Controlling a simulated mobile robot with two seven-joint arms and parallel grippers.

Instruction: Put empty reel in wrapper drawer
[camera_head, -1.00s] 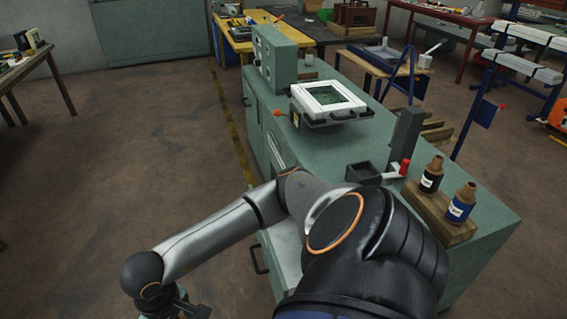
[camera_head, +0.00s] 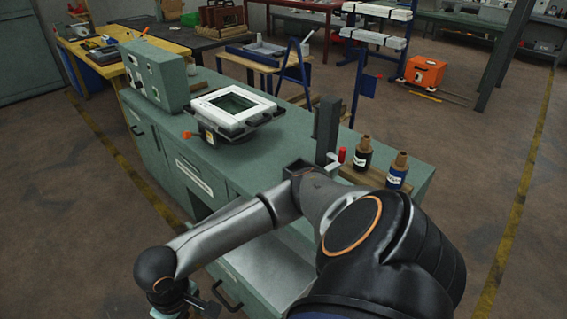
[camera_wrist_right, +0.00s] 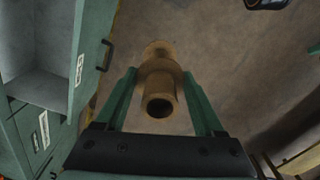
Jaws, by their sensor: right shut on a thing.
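The empty reel (camera_wrist_right: 161,85), a brown spool with a hollow core, is held between the green fingers of my right gripper (camera_wrist_right: 160,100) in the right wrist view. In the head view this gripper (camera_head: 185,303) is at the bottom left, partly cut off, and the reel cannot be made out. An open drawer (camera_head: 262,270) of the green cabinet lies to the right of the gripper; my arm hides part of it. In the wrist view an open compartment (camera_wrist_right: 40,85) and white labels show at left, too small to read. My left gripper is not in view.
The green cabinet (camera_head: 290,140) carries a white-framed unit (camera_head: 235,108), a control box (camera_head: 152,75), and two dark bottle-like reels (camera_head: 380,165) on a wooden block. The drawer handle (camera_head: 228,297) juts out near my gripper. The floor at left is clear.

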